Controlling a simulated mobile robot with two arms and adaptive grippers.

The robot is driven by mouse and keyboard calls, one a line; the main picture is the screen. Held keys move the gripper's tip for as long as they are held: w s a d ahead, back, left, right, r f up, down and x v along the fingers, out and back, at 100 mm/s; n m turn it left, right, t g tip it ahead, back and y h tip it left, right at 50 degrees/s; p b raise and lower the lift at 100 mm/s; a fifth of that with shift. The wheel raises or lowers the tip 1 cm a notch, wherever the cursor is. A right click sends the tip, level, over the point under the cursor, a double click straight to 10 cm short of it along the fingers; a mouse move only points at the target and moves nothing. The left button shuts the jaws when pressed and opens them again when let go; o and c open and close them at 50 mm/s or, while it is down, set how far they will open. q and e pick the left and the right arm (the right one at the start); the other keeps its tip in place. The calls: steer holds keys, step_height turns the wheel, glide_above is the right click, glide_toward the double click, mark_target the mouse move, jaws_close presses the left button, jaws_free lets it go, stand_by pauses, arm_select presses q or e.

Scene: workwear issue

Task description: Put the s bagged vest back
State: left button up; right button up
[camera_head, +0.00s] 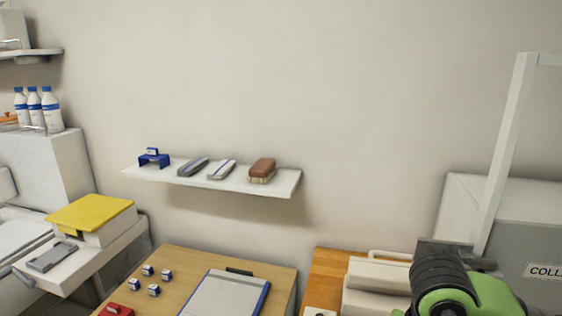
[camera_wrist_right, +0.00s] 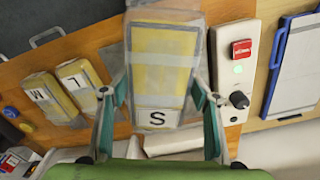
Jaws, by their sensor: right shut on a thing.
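The S bagged vest (camera_wrist_right: 163,55) is a yellow pack in a clear bag with an S label at its lower end. In the right wrist view, my right gripper (camera_wrist_right: 162,80) has one finger along each side of it and is shut on it. Bagged vests marked L (camera_wrist_right: 80,84) and M (camera_wrist_right: 48,98) lie to its left on the orange wooden surface. In the head view my green right arm covers part of the lower right, and the right gripper's fingers are hidden there. My left gripper is in neither view.
A control box (camera_wrist_right: 233,100) with a red button and black knob is right of the held vest, beside a clipboard (camera_wrist_right: 298,68). In the head view, a wall shelf (camera_head: 285,186) holds small items. A grey box labelled COLL (camera_head: 505,220) stands at the right.

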steer(key=n, duration=0.6)
steer(key=shift+w+d+f+n, duration=0.1)
steer(key=shift+w+f+n, duration=0.15)
steer(key=shift+n, duration=0.15)
